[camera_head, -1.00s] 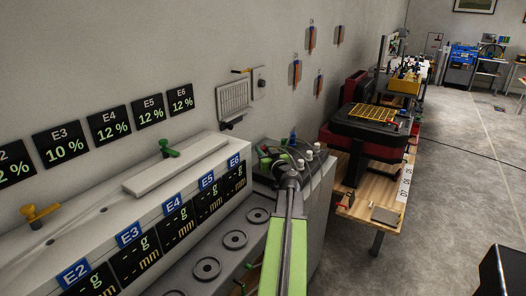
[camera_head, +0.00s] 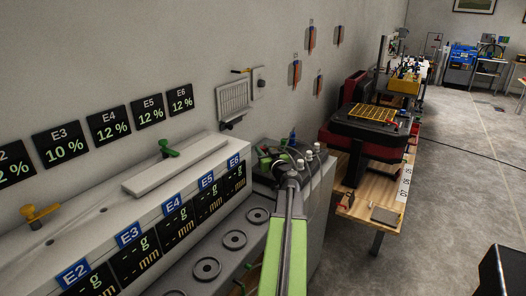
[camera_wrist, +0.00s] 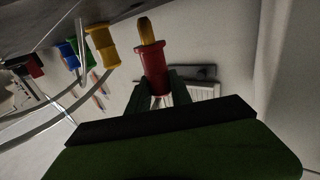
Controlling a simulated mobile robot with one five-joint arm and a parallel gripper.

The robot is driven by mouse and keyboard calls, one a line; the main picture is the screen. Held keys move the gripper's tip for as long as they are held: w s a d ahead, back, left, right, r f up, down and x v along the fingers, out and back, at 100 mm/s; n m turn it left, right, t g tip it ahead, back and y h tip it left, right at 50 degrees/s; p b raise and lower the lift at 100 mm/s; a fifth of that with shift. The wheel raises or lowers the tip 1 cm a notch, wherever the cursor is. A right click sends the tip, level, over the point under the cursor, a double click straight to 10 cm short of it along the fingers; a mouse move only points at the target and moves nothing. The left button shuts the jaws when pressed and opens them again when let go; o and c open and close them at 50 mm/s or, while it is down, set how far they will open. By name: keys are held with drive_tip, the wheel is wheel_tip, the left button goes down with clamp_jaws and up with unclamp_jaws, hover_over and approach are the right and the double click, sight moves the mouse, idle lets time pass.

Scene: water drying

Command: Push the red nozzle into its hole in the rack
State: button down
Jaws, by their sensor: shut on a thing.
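The red nozzle (camera_wrist: 154,70) shows in the wrist view, with a yellow tip (camera_wrist: 145,28) pointing up in the picture. My gripper (camera_wrist: 160,92) is shut on its lower part, with one dark finger on each side. A grey surface (camera_wrist: 85,10) lies across the top left of the wrist view, close to the tip. I cannot tell whether the tip touches it, and no hole shows clearly. In the head view my arm reaches to the cluttered bench top, and the red nozzle cannot be made out there.
A yellow piece (camera_wrist: 101,46) and a blue piece (camera_wrist: 68,52) stand left of the red nozzle in the wrist view, with thin curved tubes near them. In the head view, a white console (camera_head: 110,205) is at left and a wooden table (camera_head: 372,205) at right.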

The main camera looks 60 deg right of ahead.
drive_tip(key=shift+f+b, duration=1.95)
drive_tip(key=shift+f, duration=0.05)
drive_tip(key=c, duration=1.1)
unclamp_jaws()
drive_tip(key=shift+a, duration=0.1)
